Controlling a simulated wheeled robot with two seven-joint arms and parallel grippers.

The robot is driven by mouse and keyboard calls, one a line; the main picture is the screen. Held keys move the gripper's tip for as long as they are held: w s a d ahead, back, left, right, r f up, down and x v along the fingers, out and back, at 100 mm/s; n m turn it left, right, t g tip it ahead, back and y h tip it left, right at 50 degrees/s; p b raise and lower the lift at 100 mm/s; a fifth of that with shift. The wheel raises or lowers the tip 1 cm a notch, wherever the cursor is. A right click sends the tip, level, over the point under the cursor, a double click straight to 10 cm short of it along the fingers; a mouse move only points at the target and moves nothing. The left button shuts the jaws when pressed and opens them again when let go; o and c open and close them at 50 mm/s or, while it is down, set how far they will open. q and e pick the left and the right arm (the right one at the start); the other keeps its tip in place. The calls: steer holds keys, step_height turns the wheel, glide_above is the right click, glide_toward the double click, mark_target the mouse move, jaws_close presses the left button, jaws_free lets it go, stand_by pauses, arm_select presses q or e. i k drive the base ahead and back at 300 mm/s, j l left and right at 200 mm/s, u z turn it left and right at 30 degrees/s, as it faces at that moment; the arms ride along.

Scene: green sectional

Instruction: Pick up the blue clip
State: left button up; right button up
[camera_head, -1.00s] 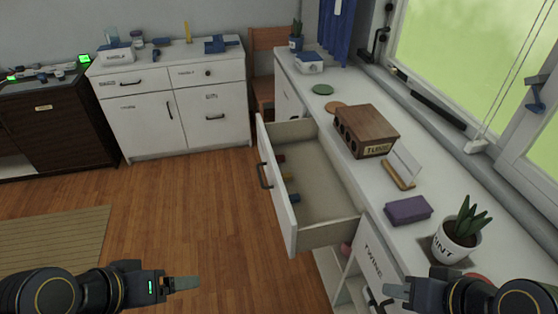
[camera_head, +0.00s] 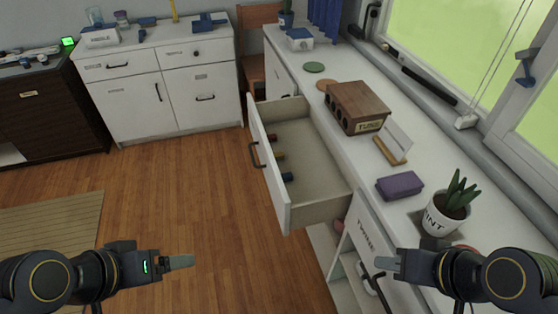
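A small blue item (camera_head: 287,177), likely the blue clip, lies in the open drawer (camera_head: 325,208) against the inside of its front panel. A yellow item (camera_head: 279,156) and a red item (camera_head: 271,138) lie farther along the same panel. They are too small to make out their shapes. My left gripper (camera_head: 181,262) is over the floor at lower left, well apart from the drawer. My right gripper (camera_head: 388,262) is at lower right, in front of the counter's near cabinet. Both grippers show side-on, so their finger gaps cannot be made out. Nothing visibly hangs from either.
The white counter (camera_head: 345,65) holds a wooden box (camera_head: 358,104), a card on a stand (camera_head: 392,150), a purple block (camera_head: 400,186) and a potted plant (camera_head: 447,213). The drawer juts over the floor. Wooden floor (camera_head: 205,200) left of it is clear.

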mark_target(287, 177)
steer(key=i+j+u, duration=0.2)
steer(key=i, duration=0.25)
steer(key=i+j+u, duration=0.15)
steer(key=i+j, duration=0.2)
steer(key=i, duration=0.1)
